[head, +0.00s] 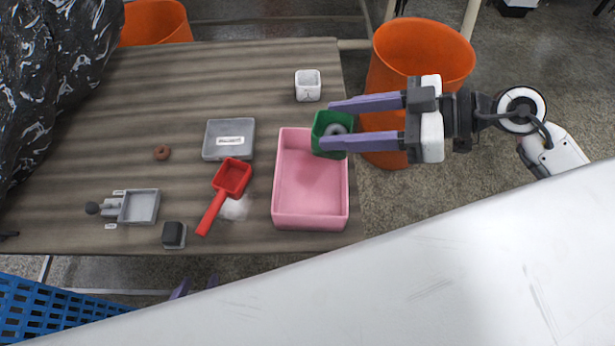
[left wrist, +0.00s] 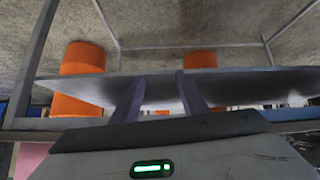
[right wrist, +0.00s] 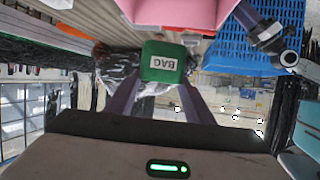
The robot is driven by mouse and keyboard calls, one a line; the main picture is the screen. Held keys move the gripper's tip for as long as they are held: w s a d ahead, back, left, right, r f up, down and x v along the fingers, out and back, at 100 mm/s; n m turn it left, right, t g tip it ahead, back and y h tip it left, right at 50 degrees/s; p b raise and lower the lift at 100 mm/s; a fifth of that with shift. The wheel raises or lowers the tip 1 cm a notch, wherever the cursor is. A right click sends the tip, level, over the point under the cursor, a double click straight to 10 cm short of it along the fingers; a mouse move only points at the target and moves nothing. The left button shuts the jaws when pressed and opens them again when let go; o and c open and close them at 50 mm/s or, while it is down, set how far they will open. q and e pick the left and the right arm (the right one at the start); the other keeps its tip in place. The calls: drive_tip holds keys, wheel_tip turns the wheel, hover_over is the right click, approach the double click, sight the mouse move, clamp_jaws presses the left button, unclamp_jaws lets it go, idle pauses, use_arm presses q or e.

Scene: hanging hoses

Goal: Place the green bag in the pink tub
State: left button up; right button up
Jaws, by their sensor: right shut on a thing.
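The green bag (head: 321,122) is a small green box-like thing, labelled BAG in the right wrist view (right wrist: 163,62). My right gripper (head: 327,124) is shut on it, one purple finger on each side. The bag overlaps the far right corner of the pink tub (head: 308,192) in the head view; its height above the rim is hard to tell. The tub is an empty open rectangular box at the table's right edge. My left gripper (head: 182,288) shows only its purple fingertips below the table's front edge. In the left wrist view (left wrist: 155,85) its fingers are apart and empty.
A red scoop (head: 232,178), a grey tray (head: 229,138), a white cup (head: 308,85), a brown ring (head: 162,153), a grey dustpan (head: 138,207) and a dark block (head: 174,235) lie on the table. An orange bin (head: 420,50) stands right of the table. A blue crate (head: 45,310) is front left.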

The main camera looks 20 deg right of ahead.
drive_tip(key=a+f+n+g+b, duration=0.2)
drive_tip(key=a+f, duration=0.3)
drive_tip(key=a, duration=0.2)
drive_tip(key=y+b, duration=0.1)
approach(278, 189)
drive_tip(key=a, duration=0.1)
drive_tip(key=a+r, duration=0.1)
drive_tip(key=w+a+r, duration=0.1)
drive_tip(key=shift+a, duration=0.4)
wheel_tip(278, 189, down, 3)
drive_tip(key=shift+b, duration=0.55)
use_arm(q)
drive_tip(key=f, duration=0.2)
drive_tip(key=s+d+f, duration=0.1)
drive_tip(key=f, duration=0.1)
drive_tip(key=shift+a, duration=0.1)
use_arm(e)
drive_tip(key=shift+f, duration=0.1)
drive_tip(key=o, duration=0.9)
use_arm(q)
drive_tip(key=shift+s+f, duration=0.2)
use_arm(e)
drive_tip(key=shift+o, duration=0.4)
